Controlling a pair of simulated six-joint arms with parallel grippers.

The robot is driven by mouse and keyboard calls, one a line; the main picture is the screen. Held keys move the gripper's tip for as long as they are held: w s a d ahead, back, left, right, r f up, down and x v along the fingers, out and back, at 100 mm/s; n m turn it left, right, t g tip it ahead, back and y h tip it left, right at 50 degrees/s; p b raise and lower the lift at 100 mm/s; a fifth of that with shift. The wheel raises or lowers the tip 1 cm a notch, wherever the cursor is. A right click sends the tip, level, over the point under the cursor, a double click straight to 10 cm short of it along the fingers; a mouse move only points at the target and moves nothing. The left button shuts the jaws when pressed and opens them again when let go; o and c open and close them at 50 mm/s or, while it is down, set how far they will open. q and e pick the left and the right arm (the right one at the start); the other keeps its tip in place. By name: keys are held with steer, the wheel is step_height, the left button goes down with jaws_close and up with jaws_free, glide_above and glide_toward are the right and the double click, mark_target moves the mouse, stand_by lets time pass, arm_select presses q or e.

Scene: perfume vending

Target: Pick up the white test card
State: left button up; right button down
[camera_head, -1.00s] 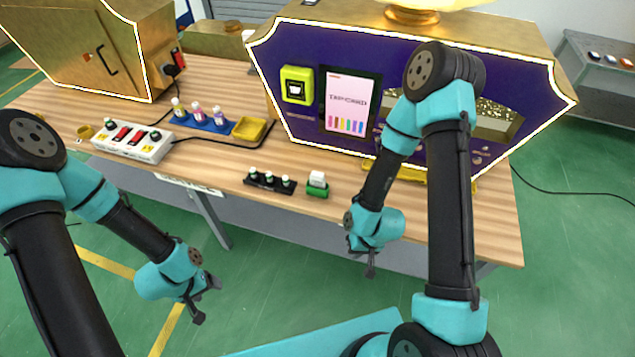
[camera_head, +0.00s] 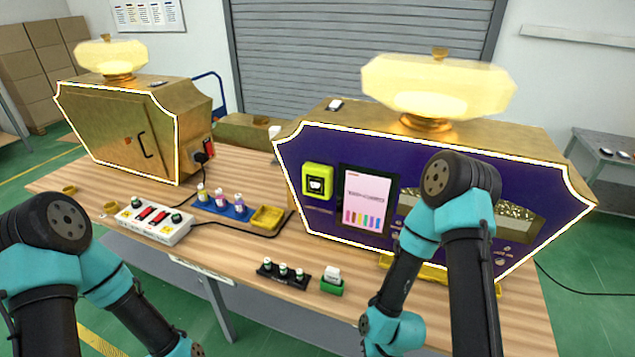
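A small white card (camera_head: 333,272) stands upright in a green holder (camera_head: 331,286) near the table's front edge. My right arm hangs down to the right of the holder, apart from it. Its teal wrist shows at the bottom edge, but its gripper fingers are out of the frame. My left arm is at the bottom left, and its gripper is also below the frame. Nothing touches the card.
A black rack of small vials (camera_head: 284,273) stands left of the holder. Behind is the purple vending machine (camera_head: 290,165) with a screen (camera_head: 366,198). A blue bottle tray (camera_head: 224,208), yellow tray (camera_head: 267,218) and white switch box (camera_head: 152,220) stand farther left.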

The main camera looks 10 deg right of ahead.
steer(key=c, duration=0.9)
jaws_free()
steer(key=shift+w, duration=0.1)
